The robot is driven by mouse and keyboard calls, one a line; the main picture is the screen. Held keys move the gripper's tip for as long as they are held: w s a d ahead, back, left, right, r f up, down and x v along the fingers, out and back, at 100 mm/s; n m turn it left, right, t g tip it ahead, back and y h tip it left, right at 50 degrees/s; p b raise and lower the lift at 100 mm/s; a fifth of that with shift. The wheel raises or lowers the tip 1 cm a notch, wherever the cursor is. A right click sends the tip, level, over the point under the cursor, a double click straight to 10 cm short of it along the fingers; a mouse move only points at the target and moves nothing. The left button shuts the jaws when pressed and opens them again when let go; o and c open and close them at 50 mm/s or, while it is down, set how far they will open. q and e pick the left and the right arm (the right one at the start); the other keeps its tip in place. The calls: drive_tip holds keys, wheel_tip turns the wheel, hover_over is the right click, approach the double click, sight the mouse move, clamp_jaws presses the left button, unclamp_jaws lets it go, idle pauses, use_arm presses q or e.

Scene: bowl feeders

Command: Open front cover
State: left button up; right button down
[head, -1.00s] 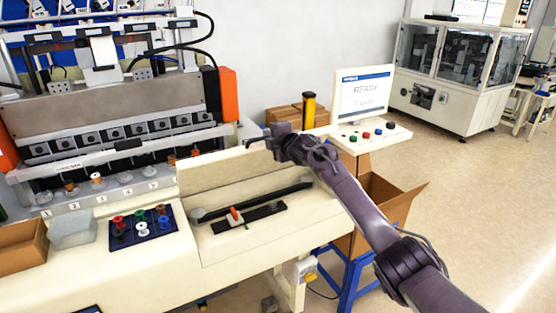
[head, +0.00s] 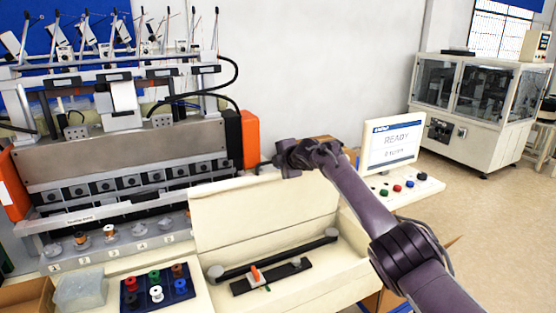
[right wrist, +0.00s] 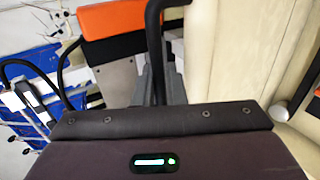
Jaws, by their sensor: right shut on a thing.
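The cream front cover (head: 265,212) stands raised at the back of an open cream compartment (head: 310,288) on the machine's front. My right gripper (head: 272,160) is at the cover's upper edge, towards its right end. In the right wrist view my right gripper's fingers (right wrist: 156,85) are closed around a black bar (right wrist: 155,30), which looks like the cover's handle. The cream panel of the cover also shows there on the right (right wrist: 222,50). The exact contact is partly hidden by the gripper. My left gripper is not in view.
The compartment holds a dark rod and a black strip with an orange part (head: 256,273). A blue tray of coloured spools (head: 157,292) lies to the left. A monitor reading READY (head: 393,146) and a button panel (head: 405,192) stand right of my arm.

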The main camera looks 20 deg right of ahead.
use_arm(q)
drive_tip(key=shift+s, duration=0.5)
use_arm(e)
drive_tip(key=shift+f, duration=0.1)
drive_tip(key=c, duration=1.6)
unclamp_jaws()
drive_tip(key=shift+c, duration=0.2)
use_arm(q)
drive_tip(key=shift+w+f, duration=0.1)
use_arm(e)
drive_tip(key=shift+s, duration=0.1)
